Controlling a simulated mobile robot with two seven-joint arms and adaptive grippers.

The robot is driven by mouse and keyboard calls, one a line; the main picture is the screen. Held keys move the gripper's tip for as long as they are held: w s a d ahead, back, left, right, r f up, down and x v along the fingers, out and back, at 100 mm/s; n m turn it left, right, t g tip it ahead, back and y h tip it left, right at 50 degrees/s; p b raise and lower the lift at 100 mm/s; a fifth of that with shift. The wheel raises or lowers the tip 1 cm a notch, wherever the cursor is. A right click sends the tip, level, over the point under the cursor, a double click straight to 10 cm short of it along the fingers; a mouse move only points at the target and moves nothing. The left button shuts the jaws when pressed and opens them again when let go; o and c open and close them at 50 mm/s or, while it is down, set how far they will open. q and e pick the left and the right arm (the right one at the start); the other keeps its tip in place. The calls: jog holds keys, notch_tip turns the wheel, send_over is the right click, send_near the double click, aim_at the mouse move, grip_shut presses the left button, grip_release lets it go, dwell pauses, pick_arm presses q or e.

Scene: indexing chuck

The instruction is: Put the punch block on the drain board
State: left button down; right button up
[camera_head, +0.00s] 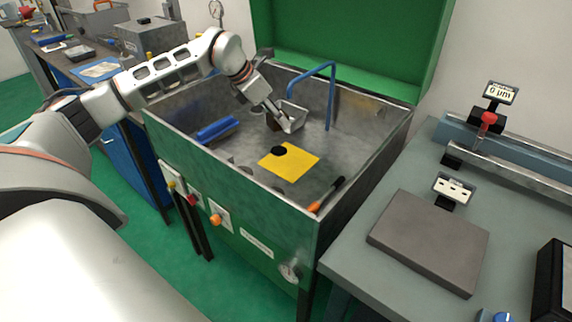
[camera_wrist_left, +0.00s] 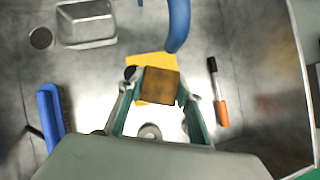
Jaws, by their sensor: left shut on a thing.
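The punch block (camera_wrist_left: 160,87) is a brown, worn square block between the fingertips of my left gripper (camera_wrist_left: 158,92) in the left wrist view. In the head view my left gripper (camera_head: 274,119) reaches down into the metal wash basin and is shut on the block, which is mostly hidden there. A flat yellow sheet (camera_head: 298,164), perhaps the drain board, lies on the basin floor; it also shows behind the block in the wrist view (camera_wrist_left: 147,60). A round black thing (camera_head: 279,150) sits at its edge. My right gripper is not in view.
In the basin (camera_head: 240,160) are a small metal tray (camera_head: 293,116), a blue curved spout (camera_head: 331,95), a blue brush-like bar (camera_head: 217,129) and an orange-handled brush (camera_head: 328,194). Basin walls and the green raised lid (camera_head: 340,40) bound the space. A bench with a grey plate (camera_head: 428,240) stands right.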

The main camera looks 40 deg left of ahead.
pick_arm(q)
jog(key=shift+a, duration=0.1)
notch_tip(320, 180, down, 13)
jog(key=shift+f+b, duration=0.15)
jog(key=shift+b, duration=0.6)
jog(key=w, duration=0.1)
jog(key=w+d, duration=0.2)
jog(key=shift+w, duration=0.4)
jog(key=shift+f, duration=0.5)
jog(key=shift+s+a+f, duration=0.1)
jog(key=shift+a+f, duration=0.05)
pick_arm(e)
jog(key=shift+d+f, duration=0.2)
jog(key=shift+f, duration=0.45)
pick_arm(q)
jog(key=shift+f, duration=0.15)
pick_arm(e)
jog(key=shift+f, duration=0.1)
pick_arm(q)
jog(key=c, duration=1.4)
grip_release()
jog(key=shift+s+f, duration=0.1)
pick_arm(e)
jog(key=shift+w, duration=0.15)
